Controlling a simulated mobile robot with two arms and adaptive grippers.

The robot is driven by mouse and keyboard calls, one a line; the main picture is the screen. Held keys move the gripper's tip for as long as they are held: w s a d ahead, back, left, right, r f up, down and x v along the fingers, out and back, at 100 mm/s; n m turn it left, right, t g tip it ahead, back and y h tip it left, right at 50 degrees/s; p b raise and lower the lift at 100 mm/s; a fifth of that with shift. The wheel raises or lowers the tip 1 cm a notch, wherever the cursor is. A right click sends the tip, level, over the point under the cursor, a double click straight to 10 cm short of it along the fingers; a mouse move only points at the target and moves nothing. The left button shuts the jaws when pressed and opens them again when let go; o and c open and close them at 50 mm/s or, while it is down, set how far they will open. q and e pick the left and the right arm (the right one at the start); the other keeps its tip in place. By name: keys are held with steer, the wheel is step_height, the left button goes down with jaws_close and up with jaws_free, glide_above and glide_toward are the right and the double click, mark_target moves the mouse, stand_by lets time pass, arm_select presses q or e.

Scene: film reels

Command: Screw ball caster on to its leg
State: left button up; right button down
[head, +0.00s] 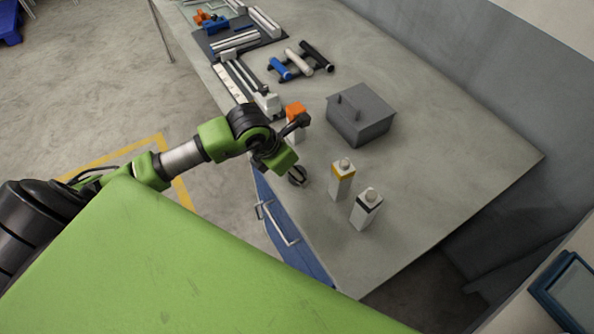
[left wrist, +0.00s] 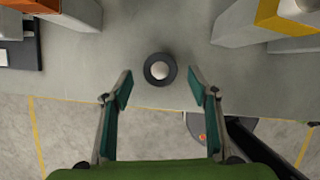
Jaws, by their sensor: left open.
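A ball caster (left wrist: 160,69), a dark ring with a pale ball in its middle, lies on the table near its edge. In the head view the left gripper (head: 297,174) is low over the table's front edge. An orange-topped white leg (head: 298,132) stands behind the gripper, partly hidden by my arm. A yellow-banded leg (head: 340,187) and a dark-banded leg (head: 363,216), each with a pale ball on top, stand to its right.
A grey lidded box (head: 361,125) sits behind the legs. Blue, white and black rollers (head: 298,60) and dark trays of parts (head: 235,42) lie farther back. A blue drawer front with a handle (head: 285,225) is below the table edge. The table (head: 460,140) is clear at right.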

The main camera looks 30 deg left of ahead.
arm_select(q)
steer(key=shift+x, duration=1.2)
arm_select(e)
steer(key=shift+r, duration=0.4)
arm_select(q)
steer(key=c, duration=1.2)
steer(key=shift+r, duration=0.1)
